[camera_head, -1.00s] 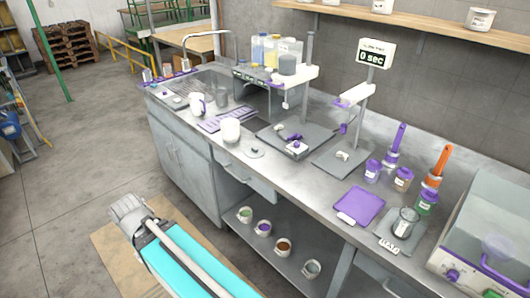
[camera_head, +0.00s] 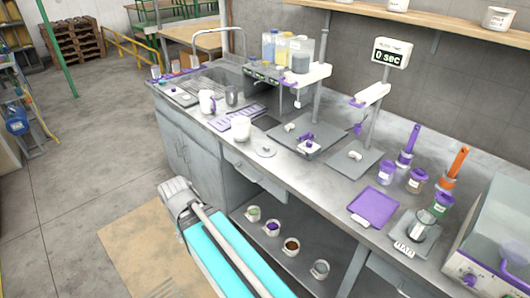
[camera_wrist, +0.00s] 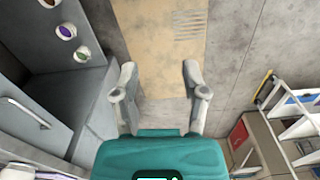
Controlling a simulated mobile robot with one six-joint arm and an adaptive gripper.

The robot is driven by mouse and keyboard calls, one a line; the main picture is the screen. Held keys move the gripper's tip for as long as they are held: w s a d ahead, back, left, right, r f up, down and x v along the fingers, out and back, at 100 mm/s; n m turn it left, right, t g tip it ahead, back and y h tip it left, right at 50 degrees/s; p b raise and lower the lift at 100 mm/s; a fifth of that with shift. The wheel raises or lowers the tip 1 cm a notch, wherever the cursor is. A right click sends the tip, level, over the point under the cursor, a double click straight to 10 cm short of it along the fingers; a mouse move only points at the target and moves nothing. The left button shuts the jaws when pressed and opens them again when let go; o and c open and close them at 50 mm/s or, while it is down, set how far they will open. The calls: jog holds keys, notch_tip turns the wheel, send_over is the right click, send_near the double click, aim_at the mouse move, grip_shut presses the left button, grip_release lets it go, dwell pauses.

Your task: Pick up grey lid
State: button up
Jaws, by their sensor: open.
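A small grey lid (camera_head: 266,151) with a knob lies flat on the metal counter (camera_head: 285,172) in the head view, near the front edge. It is just right of a white mug (camera_head: 241,128). My gripper (camera_wrist: 158,80) shows in the wrist view with its two grey fingers spread wide and nothing between them. It points down over the floor and a tan board, beside the cabinet. The lid is not in the wrist view.
Behind the lid stand a grey plate stand (camera_head: 303,142) and a second one to its right. A purple board (camera_head: 374,206), jars and brushes are further right. Several small cups stand on the open shelf (camera_head: 300,262) below. The counter around the lid is mostly clear.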

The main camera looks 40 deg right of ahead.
jog(key=o, duration=0.4)
jog(key=shift+w+d, duration=0.1)
jog(key=shift+d, duration=0.05)
jog(key=shift+c, duration=0.2)
jog(key=m+h+p, duration=0.7)
jog(key=m+p, duration=0.5)
jog(key=m, duration=0.5)
send_near(266, 147)
jog(key=v, duration=0.4)
jog(key=shift+s+d+r, duration=0.15)
jog(key=shift+s, duration=0.15)
jog(key=shift+b, duration=0.3)
jog(key=shift+b+x, duration=3.5)
jog(key=shift+x, duration=0.85)
jog(key=shift+w, duration=0.15)
jog(key=shift+b+x, duration=2.15)
jog(key=shift+x, duration=0.4)
